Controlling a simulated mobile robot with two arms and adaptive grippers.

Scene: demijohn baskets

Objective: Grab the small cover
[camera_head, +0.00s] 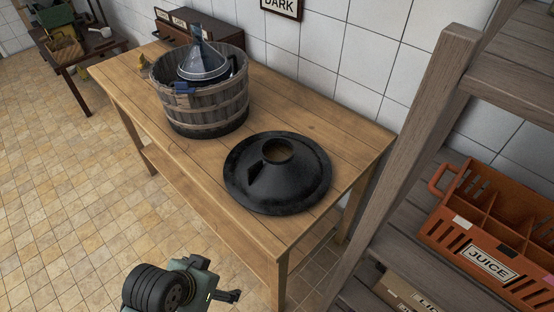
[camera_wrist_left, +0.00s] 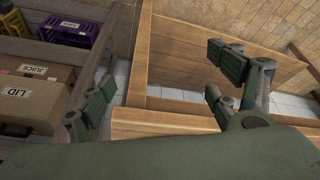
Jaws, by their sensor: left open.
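A black conical cover (camera_head: 265,191) with a round hole at its top lies on the wooden table (camera_head: 310,110), towards its near right end. A grey cone-shaped piece (camera_head: 203,62) sits in the mouth of a wooden slatted basket (camera_head: 207,105) farther back. I cannot tell which of the two is the small cover. My left gripper (camera_head: 228,296) is low at the bottom of the head view, in front of the table and apart from both. In the left wrist view its fingers (camera_wrist_left: 150,95) are spread and empty. My right gripper is not in view.
A wooden shelf post (camera_head: 405,150) stands right of the table. The shelf bears an orange JUICE crate (camera_head: 473,238) and a box (camera_head: 405,294) below. The LID box (camera_wrist_left: 35,95) and a purple crate (camera_wrist_left: 75,28) show in the wrist view. The tiled floor at left is clear.

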